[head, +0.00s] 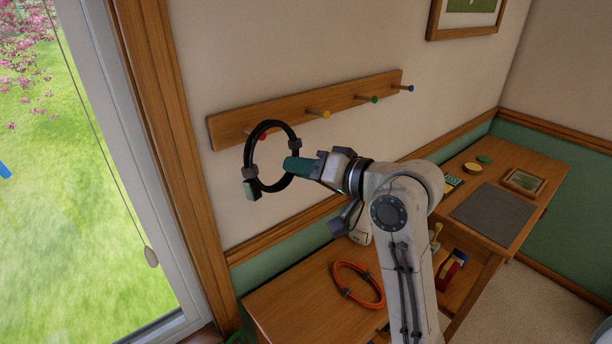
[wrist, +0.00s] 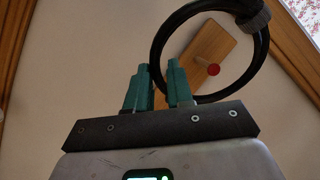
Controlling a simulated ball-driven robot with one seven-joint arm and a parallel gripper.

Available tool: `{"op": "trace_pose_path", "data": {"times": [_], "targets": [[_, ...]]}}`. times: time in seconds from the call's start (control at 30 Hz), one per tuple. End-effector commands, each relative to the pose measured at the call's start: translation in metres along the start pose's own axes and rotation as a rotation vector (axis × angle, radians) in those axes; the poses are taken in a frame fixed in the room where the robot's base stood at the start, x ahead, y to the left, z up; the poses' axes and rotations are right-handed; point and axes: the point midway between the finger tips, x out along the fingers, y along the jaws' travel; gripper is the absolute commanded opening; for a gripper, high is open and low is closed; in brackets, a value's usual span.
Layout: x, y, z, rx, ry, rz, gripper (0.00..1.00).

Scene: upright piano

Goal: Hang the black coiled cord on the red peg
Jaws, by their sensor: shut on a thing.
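My gripper (head: 297,166) is shut on the black coiled cord (head: 271,124), holding it up in front of the wall at the left end of the wooden peg rail. The cord is a ring with grey ties and a pale green block at its lower left. In the wrist view my gripper's green fingers (wrist: 159,72) pinch the ring's lower left side, and the cord (wrist: 158,42) stands out beyond them. The red peg (wrist: 213,69) shows through the ring's opening in that view. Whether it passes into the ring I cannot tell. In the head view the cord partly hides it.
The peg rail (head: 225,128) also bears a yellow peg (head: 320,113), a green peg (head: 371,99) and a blue peg (head: 408,88). Below, an orange cord ring (head: 342,285) lies on a wooden top. A window (head: 110,150) is at left. A grey mat (head: 492,213) lies at right.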

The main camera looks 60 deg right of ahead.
Motion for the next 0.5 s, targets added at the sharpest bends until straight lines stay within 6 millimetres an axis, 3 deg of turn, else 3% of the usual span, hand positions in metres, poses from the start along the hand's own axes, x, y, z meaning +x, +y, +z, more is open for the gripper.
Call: {"op": "trace_pose_path", "data": {"times": [0.5], "targets": [[0.027,0.003,-0.009,-0.001,0.002,0.0,0.0]]}}
